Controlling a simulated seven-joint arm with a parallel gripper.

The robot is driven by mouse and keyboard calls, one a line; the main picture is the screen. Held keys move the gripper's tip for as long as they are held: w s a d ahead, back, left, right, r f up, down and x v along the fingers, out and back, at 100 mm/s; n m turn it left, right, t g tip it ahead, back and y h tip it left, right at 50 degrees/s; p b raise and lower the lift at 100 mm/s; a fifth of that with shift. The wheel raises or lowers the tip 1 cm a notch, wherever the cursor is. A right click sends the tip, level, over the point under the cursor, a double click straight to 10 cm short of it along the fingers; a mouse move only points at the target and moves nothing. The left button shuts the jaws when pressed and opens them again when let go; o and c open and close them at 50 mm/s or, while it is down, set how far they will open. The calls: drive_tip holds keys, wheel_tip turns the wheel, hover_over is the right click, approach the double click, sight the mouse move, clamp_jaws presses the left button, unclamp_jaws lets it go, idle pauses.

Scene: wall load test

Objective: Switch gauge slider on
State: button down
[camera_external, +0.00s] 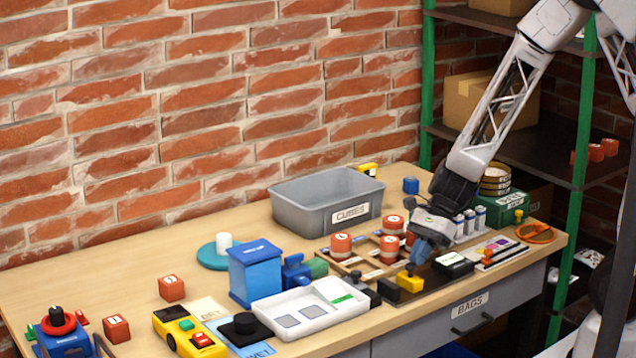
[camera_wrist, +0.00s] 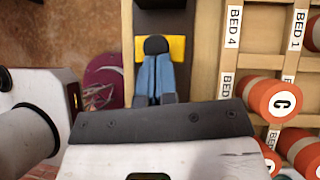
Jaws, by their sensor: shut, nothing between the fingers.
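A yellow block (camera_external: 410,282) sits on a dark base near the front edge of the bench; it looks like the gauge slider, but no label on it is readable. In the wrist view the yellow block (camera_wrist: 176,48) lies across a dark strip. My gripper (camera_external: 419,262) is shut and empty, pointing down just above and behind this block. In the wrist view the blue fingers of my gripper (camera_wrist: 155,62) are together and end over the block's middle. A dark rounded piece shows at their tips. I cannot tell whether they touch the block.
A wooden bed tray (camera_wrist: 257,35) with red cylinders (camera_wrist: 272,98) lies beside the gripper. A black box (camera_external: 453,265) stands close on the right. A white tray (camera_external: 310,310), a blue box (camera_external: 255,275) and a grey bin (camera_external: 300,212) stand to the left.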

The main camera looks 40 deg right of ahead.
drive_tip(key=shift+d, duration=0.1)
drive_tip(key=shift+w+d+r, duration=0.1)
drive_tip(key=shift+d+r, duration=0.05)
drive_tip(key=shift+d, duration=0.6)
drive_tip(key=shift+w+d+r, duration=0.1)
drive_tip(key=shift+d, duration=0.6)
drive_tip(key=v, duration=1)
drive_tip(key=shift+d, duration=0.4)
drive_tip(key=shift+w+r, duration=0.1)
drive_tip(key=s+d+r+n+t+h, duration=0.2)
drive_tip(key=s+d+r+n+h, duration=0.2)
drive_tip(key=s+d+r+n, duration=0.2)
drive_tip(key=s+d+r+n+t+h, duration=0.1)
drive_tip(key=s+d+r+n+h, duration=0.3)
drive_tip(key=s+r+n, duration=0.6)
drive_tip(key=shift+s+d+r+t, duration=0.45)
drive_tip(key=shift+d+r, duration=0.2)
drive_tip(key=shift+d, duration=0.5)
drive_tip(key=shift+w, duration=0.1)
idle(1.1)
